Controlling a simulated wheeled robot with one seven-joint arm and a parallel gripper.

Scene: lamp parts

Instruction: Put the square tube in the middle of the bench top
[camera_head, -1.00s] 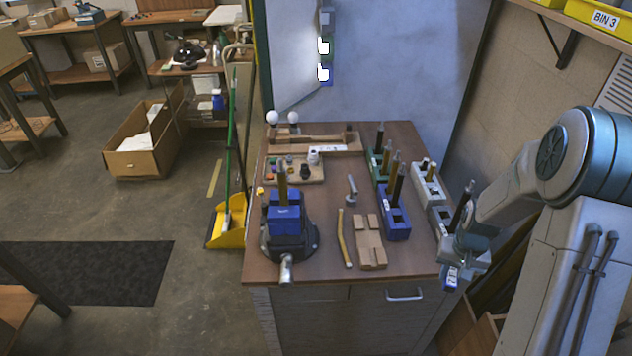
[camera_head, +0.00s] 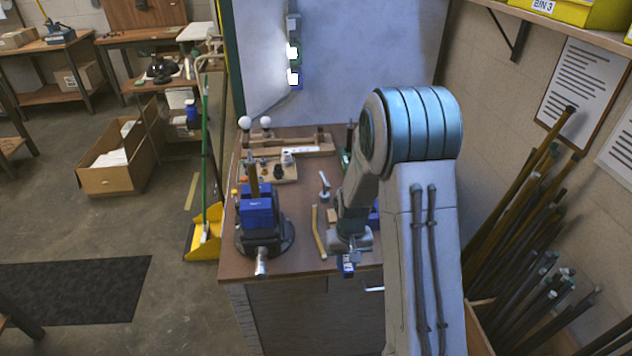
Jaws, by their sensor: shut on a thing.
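My gripper (camera_head: 347,246) is over the front part of the bench top (camera_head: 290,266), right of its middle. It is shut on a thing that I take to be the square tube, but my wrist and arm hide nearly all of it. A small blue piece with a pale mark shows just under the gripper. I cannot tell whether the held thing touches the bench.
A blue vise (camera_head: 258,213) stands at the bench's left front, a thin yellowish rod (camera_head: 318,232) right of it. A parts tray (camera_head: 272,170) and wooden rack (camera_head: 300,147) are farther back. My arm hides the bench's right side. Long tubes (camera_head: 530,240) stand at right.

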